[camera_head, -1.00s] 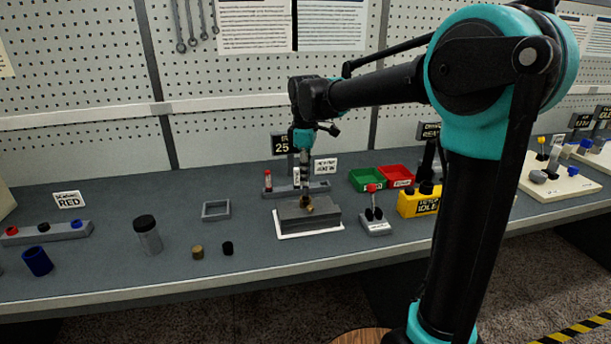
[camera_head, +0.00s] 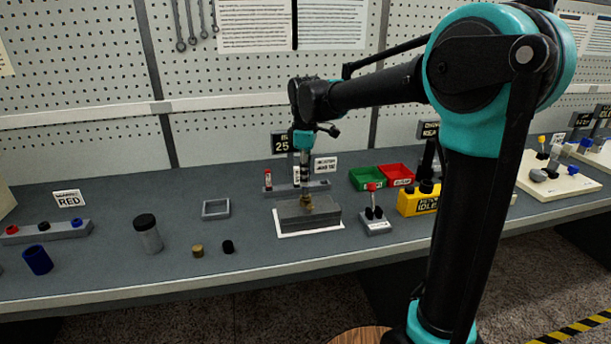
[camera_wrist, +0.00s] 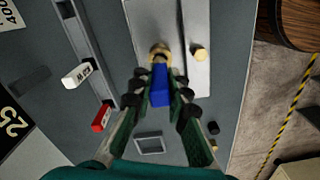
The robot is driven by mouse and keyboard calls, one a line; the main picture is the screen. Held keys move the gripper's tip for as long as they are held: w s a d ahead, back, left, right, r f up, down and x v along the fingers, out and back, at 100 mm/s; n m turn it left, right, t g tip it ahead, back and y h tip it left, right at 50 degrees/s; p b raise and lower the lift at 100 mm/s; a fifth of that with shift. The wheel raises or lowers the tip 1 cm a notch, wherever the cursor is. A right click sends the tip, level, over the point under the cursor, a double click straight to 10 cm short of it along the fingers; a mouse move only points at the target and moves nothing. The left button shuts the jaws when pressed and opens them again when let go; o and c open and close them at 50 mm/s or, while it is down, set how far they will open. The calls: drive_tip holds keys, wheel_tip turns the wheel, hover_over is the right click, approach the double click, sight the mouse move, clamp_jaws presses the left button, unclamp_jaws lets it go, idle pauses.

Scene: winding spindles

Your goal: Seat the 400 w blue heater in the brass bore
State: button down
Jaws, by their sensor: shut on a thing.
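In the wrist view the blue heater (camera_wrist: 159,88) is held between the two fingers of my gripper (camera_wrist: 160,80), which is shut on it. Its far end meets the near edge of the brass bore (camera_wrist: 159,50) in the picture; I cannot tell whether the end is inside the bore or just above it. The bore is in the grey block (camera_head: 322,216), which rests on a white plate on the bench. In the head view my gripper (camera_head: 305,178) points down over the block, and the heater cannot be made out there.
A rack with a red-topped heater (camera_head: 267,180) stands behind the block. A lever box (camera_head: 375,222), green bin (camera_head: 366,180), red bin (camera_head: 397,174) and yellow meter (camera_head: 419,204) are to the right. A square frame (camera_head: 216,209) and grey cylinder (camera_head: 147,234) are left.

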drive_tip(key=shift+f, duration=1.45)
idle(1.9)
drive_tip(key=c, duration=1.4)
unclamp_jaws()
wheel_tip(320, 180, up, 12)
drive_tip(key=shift+s, duration=0.15)
